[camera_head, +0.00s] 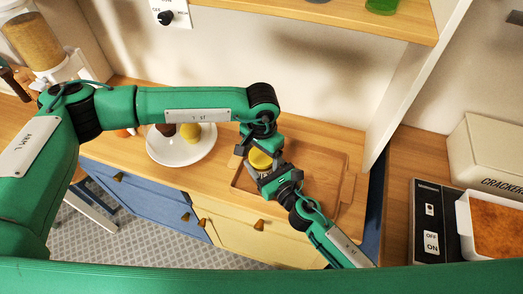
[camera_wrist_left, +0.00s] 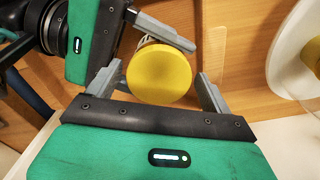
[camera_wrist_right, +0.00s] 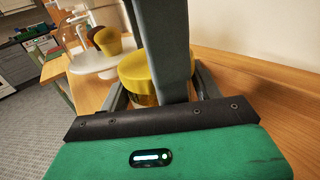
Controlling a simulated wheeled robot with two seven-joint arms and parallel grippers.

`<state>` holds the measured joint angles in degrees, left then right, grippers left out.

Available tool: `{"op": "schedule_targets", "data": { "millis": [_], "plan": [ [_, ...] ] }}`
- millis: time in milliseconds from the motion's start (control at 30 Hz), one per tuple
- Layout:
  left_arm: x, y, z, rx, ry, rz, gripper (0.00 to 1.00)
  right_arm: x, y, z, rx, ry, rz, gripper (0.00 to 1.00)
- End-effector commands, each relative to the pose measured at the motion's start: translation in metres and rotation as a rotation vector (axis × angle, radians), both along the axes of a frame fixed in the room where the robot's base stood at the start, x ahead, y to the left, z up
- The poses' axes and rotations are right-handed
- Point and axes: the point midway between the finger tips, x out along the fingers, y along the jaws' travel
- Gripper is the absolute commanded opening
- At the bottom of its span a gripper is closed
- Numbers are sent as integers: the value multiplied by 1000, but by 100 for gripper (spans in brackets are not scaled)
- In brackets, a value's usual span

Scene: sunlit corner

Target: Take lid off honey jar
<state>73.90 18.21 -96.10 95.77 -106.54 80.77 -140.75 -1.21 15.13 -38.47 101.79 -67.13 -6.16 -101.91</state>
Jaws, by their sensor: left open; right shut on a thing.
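The honey jar stands upright on a wooden tray, with a round yellow lid (camera_head: 260,160) on top. The lid fills the middle of the left wrist view (camera_wrist_left: 158,74). My left gripper (camera_head: 257,150) is over the jar from above, open, with its fingers (camera_wrist_left: 157,80) on either side of the lid. My right gripper (camera_head: 265,173) comes from the front right and is shut on the jar below the lid. In the right wrist view, a little of the jar body (camera_wrist_right: 140,98) shows under the lid; the fingers and my left gripper hide much of it.
The wooden tray (camera_head: 330,170) has bare room right of the jar. A white plate (camera_head: 178,157) with a brown and a yellow item stands to the left. At the far right are a black switch panel (camera_head: 432,232), a white dish (camera_head: 466,222) and a cracker box (camera_head: 490,150).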

Motion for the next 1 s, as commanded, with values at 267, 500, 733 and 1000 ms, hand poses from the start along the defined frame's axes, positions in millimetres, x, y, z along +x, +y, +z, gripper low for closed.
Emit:
{"op": "schedule_targets", "data": {
  "millis": [267,500,733,1000],
  "plan": [
    [0,0,0,1,-1,0,38,0,0,0,-1,-1,-1,1],
    [0,0,0,0,0,81,38,0,0,0,-1,-1,-1,1],
    [0,0,1,1,-1,277,38,0,0,0,-1,-1,-1,1],
    [0,1,1,2,-1,297,38,0,-1,0,-1,1,-1,1]
  ]
}}
